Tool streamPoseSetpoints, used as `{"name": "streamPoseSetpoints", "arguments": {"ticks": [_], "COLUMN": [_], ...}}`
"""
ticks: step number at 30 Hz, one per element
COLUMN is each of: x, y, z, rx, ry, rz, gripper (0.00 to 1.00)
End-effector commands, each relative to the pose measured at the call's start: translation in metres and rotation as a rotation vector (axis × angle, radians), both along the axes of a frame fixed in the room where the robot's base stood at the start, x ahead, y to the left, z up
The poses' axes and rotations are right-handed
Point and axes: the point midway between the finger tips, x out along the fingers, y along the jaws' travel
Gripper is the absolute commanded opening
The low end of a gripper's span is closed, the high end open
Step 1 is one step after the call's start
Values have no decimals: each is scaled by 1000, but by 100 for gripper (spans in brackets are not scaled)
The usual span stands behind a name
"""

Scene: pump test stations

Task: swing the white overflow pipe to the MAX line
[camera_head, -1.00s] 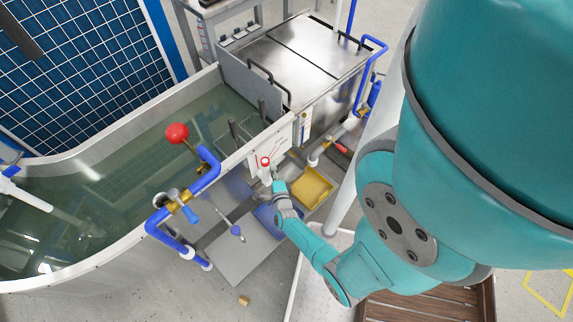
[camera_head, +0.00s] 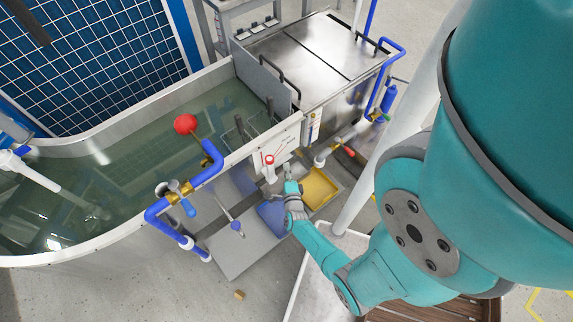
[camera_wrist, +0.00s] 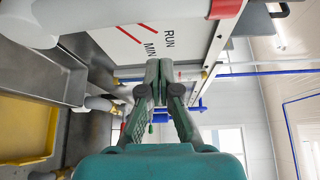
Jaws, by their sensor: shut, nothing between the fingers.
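The white overflow pipe (camera_head: 270,175) with a red collar at its upper end stands before the white scale plate (camera_head: 287,143) on the tank's outer wall. In the wrist view the pipe (camera_wrist: 120,14) crosses the top left, with its red collar (camera_wrist: 228,8) at the top edge. The plate (camera_wrist: 178,42) shows red lines and the words RUN and MIN; I cannot read a MAX mark. My gripper (camera_head: 291,186) is just right of the pipe in the head view. In the wrist view my gripper (camera_wrist: 162,80) is shut and empty, apart from the pipe.
A yellow tray (camera_head: 318,190) and a blue tray (camera_head: 272,217) lie below the plate. A valve with a red handle (camera_head: 348,150) is to the right. A steel-topped unit (camera_head: 312,50) stands behind.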

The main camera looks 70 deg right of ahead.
Motion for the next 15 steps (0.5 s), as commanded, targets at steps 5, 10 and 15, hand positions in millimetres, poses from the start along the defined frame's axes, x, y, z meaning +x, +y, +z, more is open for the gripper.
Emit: {"name": "streamPoseSetpoints", "arguments": {"ticks": [5,10,15], "x": [-13,-27,-34], "y": [24,50,63], "z": [0,0,1], "rx": [0,0,0], "ry": [0,1,-1], "rz": [3,3,1], "gripper": [0,0,0]}}
